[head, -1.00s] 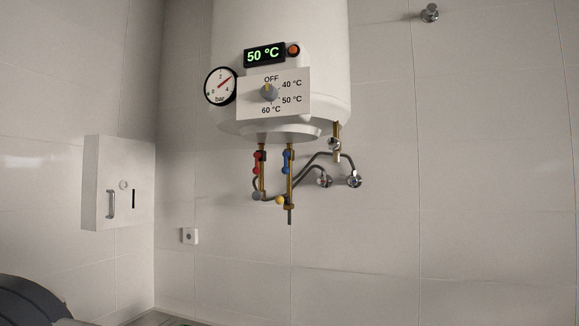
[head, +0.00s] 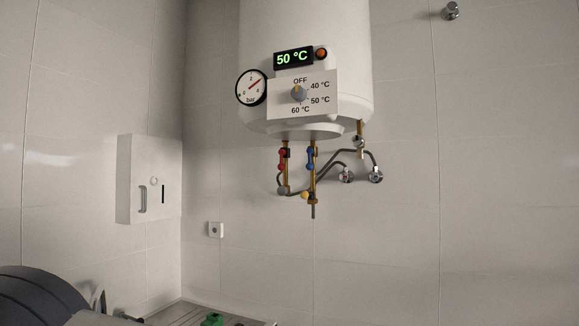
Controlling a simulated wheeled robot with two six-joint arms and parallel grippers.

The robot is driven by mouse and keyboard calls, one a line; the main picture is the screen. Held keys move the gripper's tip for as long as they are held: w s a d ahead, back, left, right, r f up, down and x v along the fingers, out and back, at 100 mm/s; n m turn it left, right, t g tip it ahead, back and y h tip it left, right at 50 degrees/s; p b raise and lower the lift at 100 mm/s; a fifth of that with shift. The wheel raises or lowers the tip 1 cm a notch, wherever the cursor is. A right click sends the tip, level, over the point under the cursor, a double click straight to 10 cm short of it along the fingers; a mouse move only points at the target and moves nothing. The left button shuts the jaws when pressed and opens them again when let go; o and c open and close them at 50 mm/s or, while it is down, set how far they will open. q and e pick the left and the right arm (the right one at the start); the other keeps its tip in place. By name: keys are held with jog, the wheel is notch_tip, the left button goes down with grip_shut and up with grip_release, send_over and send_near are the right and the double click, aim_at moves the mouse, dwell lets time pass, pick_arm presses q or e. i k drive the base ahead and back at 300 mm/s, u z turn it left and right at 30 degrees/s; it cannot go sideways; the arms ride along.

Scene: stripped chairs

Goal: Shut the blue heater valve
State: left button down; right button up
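The blue heater valve (head: 310,157) is a small blue handle on the right one of two brass pipes under the white water heater (head: 305,45). Its handle lies along the vertical pipe. A red valve (head: 282,158) is on the left pipe beside it, also lying along its pipe. A dark rounded part at the lower left seems to be part of my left arm. Neither gripper can be made out clearly. Nothing of mine is near the valves.
A white wall box (head: 150,180) with a handle hangs at the left. A small wall socket (head: 216,229) is right of it. Chrome taps (head: 346,177) and (head: 376,177) with grey hoses sit right of the valves. A grey surface with a green object (head: 212,320) is at the bottom.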

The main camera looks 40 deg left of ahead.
aim_at(309, 165)
jog(key=k, duration=1.1)
jog(key=u, duration=0.65)
jog(key=i, duration=1.3)
jog(key=z, duration=0.1)
